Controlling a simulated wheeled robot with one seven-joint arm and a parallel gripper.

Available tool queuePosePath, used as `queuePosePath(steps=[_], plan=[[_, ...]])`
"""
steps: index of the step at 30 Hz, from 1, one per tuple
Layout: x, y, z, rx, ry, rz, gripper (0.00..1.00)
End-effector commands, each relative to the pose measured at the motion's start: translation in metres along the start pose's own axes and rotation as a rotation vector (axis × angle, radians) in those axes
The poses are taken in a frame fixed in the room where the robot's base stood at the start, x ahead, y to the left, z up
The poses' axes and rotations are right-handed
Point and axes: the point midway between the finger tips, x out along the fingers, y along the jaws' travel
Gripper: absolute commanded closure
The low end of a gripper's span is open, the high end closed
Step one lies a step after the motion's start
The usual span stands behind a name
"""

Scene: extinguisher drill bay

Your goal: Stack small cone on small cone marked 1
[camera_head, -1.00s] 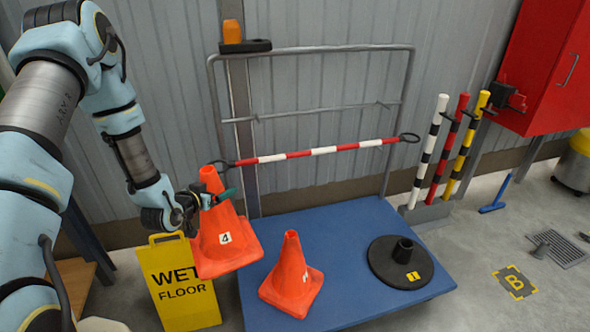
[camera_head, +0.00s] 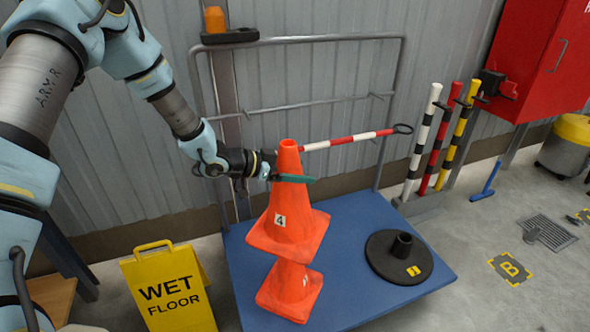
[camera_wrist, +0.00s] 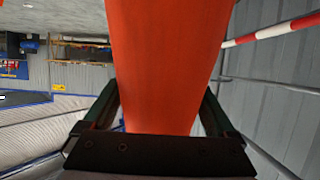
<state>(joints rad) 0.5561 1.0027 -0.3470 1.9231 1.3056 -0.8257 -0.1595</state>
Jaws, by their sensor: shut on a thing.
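My gripper (camera_head: 288,179) is shut on an orange cone marked 4 (camera_head: 285,215), gripping it near its top. The cone is upright; its orange side also fills the middle of the wrist view (camera_wrist: 168,60) between the two fingers. A second orange cone (camera_head: 283,287) stands on the blue platform (camera_head: 365,312), directly below the held cone in the head view. Its tip is hidden behind the held cone's base, so I cannot tell whether the two touch. It has a small white label at its right side, too small to read.
A black round base (camera_head: 385,264) with a short tube and yellow label sits right on the platform. A grey rail frame (camera_head: 310,38) with a red-white bar (camera_head: 345,139) stands behind. A yellow wet-floor sign (camera_head: 168,290) stands left. Striped posts (camera_head: 423,140) stand right.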

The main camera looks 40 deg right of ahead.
Motion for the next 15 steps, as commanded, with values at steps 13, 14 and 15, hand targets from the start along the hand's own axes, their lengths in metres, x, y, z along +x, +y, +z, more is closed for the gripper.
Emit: queuePosePath(steps=[13,14,15], plan=[[0.021,0.001,0.05,-0.001,0.001,0.001,1.0],[0.023,0.001,0.053,-0.001,0.001,0.001,1.0],[0.025,0.001,0.058,-0.002,0.001,0.001,1.0]])
